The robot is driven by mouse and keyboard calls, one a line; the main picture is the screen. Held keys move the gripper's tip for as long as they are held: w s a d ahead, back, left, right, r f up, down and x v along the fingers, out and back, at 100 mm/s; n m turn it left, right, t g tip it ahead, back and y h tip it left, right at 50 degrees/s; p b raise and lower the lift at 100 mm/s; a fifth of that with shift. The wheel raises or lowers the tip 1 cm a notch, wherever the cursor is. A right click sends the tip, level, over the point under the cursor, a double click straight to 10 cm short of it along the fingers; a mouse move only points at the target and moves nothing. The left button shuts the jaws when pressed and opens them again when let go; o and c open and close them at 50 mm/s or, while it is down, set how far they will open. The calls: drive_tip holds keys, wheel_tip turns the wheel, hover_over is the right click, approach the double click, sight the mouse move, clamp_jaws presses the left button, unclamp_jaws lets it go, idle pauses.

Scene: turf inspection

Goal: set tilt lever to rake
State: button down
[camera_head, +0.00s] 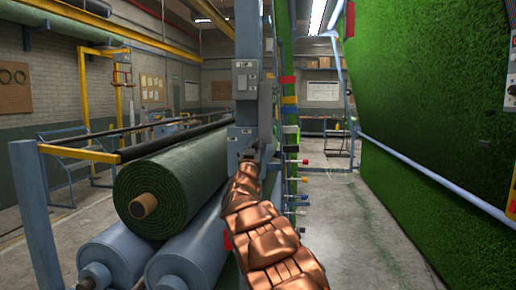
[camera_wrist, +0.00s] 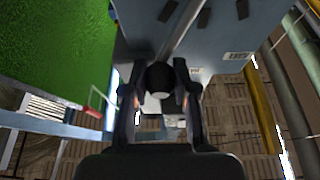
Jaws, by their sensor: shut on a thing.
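In the wrist view a round black knob (camera_wrist: 160,75) sits between the two dark fingers of my gripper (camera_wrist: 158,90), which is shut on it. A grey rod (camera_wrist: 184,28) runs up from the knob along a blue-grey panel (camera_wrist: 215,40) with dark slots and a small white label I cannot read. I take this to be the tilt lever. In the head view my gripper (camera_head: 252,152) is at the front of the blue-grey machine post (camera_head: 245,60). The lever is hidden there by my copper-coloured arm, and I cannot read its setting.
A large green turf roll (camera_head: 190,175) lies on blue rollers (camera_head: 125,250) left of my arm. Several coloured knobs (camera_head: 303,161) stick out right of the post. A tall turf panel (camera_head: 440,120) with a pale rail (camera_head: 420,170) stands at right. The floor aisle (camera_head: 365,225) between is clear.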

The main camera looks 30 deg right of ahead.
drive_tip(key=c, duration=0.9)
unclamp_jaws()
drive_tip(key=shift+v, duration=6)
drive_tip(key=shift+f, duration=0.15)
